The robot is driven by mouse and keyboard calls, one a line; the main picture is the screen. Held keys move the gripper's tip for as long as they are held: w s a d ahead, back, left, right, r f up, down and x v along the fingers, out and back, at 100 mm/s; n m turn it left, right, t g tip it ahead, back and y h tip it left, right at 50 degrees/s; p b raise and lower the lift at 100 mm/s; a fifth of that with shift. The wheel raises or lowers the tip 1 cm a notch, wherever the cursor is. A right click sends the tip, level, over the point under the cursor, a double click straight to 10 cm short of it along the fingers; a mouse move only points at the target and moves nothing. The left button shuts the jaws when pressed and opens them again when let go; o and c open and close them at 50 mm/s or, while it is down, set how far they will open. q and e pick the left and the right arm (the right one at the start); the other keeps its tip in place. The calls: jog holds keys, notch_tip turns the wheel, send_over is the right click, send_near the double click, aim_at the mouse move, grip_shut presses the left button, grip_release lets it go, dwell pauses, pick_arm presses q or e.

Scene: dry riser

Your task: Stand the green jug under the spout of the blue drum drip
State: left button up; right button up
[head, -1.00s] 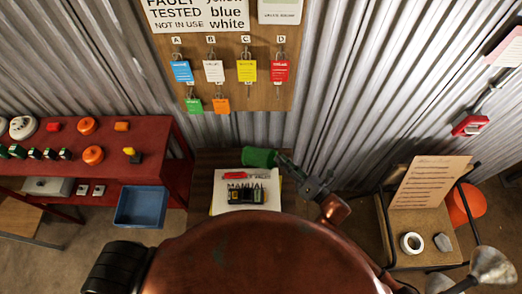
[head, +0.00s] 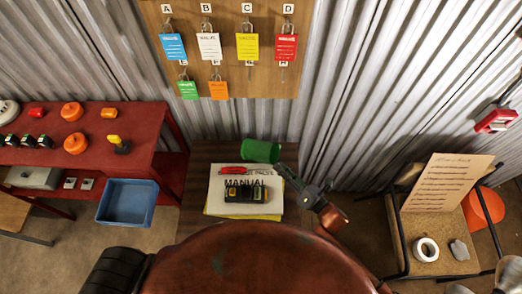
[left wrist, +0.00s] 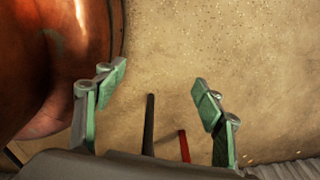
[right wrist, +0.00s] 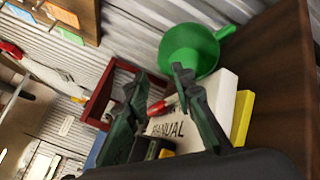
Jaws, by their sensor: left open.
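A green jug (head: 261,151) lies or stands at the back of the dark brown table (head: 205,160); which, I cannot tell. In the right wrist view the jug (right wrist: 192,45) shows a wide round part and a green piece at its right. My right gripper (right wrist: 160,76) is open, with a gap between its fingers; in the head view its fingertips (head: 281,168) are close to the jug's right side. Whether they touch it I cannot tell. My left gripper (left wrist: 158,78) is open and empty above the bare floor. The blue drum and its spout are not in view.
A manual (head: 218,182), a red screwdriver (head: 232,169) and a dark meter (head: 245,195) are before the jug. A red bench (head: 90,160) with a blue bin (head: 127,202) stands at left. A tag board (head: 225,50) hangs behind. A chair (head: 430,230) stands at right.

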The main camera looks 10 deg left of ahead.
aim_at(263, 150)
jog(key=shift+x, duration=1.05)
jog(key=x, duration=0.5)
jog(key=shift+w+d+f+b, duration=0.2)
jog(key=shift+w+b, duration=0.05)
jog(key=shift+b, duration=0.05)
pick_arm(q)
jog(key=shift+s+d+f, duration=0.1)
jog(key=shift+s+f, duration=0.2)
jog(key=shift+s, duration=0.55)
pick_arm(e)
jog(key=shift+c, duration=0.2)
pick_arm(q)
jog(key=shift+w, duration=0.1)
pick_arm(e)
grip_shut()
